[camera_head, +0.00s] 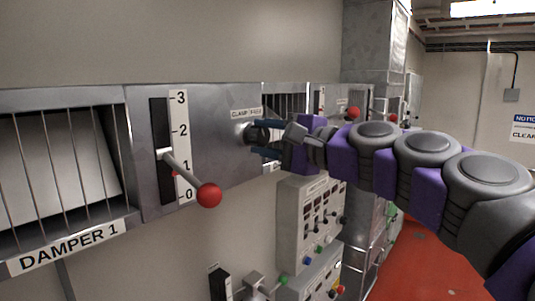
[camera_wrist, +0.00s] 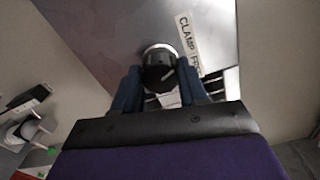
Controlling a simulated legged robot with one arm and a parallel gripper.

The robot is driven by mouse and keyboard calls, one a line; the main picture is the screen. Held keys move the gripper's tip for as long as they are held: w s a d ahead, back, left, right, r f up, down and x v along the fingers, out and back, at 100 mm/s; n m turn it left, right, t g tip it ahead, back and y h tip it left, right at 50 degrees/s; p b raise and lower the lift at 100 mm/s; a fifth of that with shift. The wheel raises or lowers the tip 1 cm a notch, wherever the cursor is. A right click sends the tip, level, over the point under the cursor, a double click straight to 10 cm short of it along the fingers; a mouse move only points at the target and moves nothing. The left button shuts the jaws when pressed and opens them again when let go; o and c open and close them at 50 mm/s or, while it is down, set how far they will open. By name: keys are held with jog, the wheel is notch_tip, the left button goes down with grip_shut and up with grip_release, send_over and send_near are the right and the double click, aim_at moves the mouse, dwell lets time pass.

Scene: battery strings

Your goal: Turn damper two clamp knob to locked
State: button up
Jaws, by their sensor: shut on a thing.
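A round black knob (camera_head: 249,134) sits on the grey metal panel (camera_head: 225,150), below a white label (camera_head: 246,113) that begins with CLAMP. My gripper (camera_wrist: 158,82) is shut on this knob, one blue finger on each side. In the wrist view the knob (camera_wrist: 159,66) shows a white pointer line running diagonally. The CLAMP label (camera_wrist: 190,45) is partly legible there, its end near my right finger. The panel adjoins the DAMPER 1 grille (camera_head: 65,170); no damper two label is readable, so I cannot tell which damper the knob serves.
A red-balled lever (camera_head: 208,194) sticks out left of the knob, beside a 0 to 3 scale (camera_head: 181,145). Another red-balled lever (camera_head: 354,113) is beyond my wrist. A control box (camera_head: 312,220) with small switches is below. Red floor (camera_head: 425,265) is clear at right.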

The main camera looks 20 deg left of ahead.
jog(key=shift+f+n+b, duration=0.2)
jog(key=shift+n+b, duration=1.9)
jog(key=shift+n, duration=0.1)
jog(key=shift+a, duration=0.1)
jog(key=o, duration=0.9)
jog(key=shift+w, duration=0.1)
jog(key=shift+o, duration=0.7)
jog(key=shift+a, duration=0.1)
jog(key=v, duration=1.7)
jog(key=shift+d, duration=0.25)
jog(key=shift+a+f, duration=0.1)
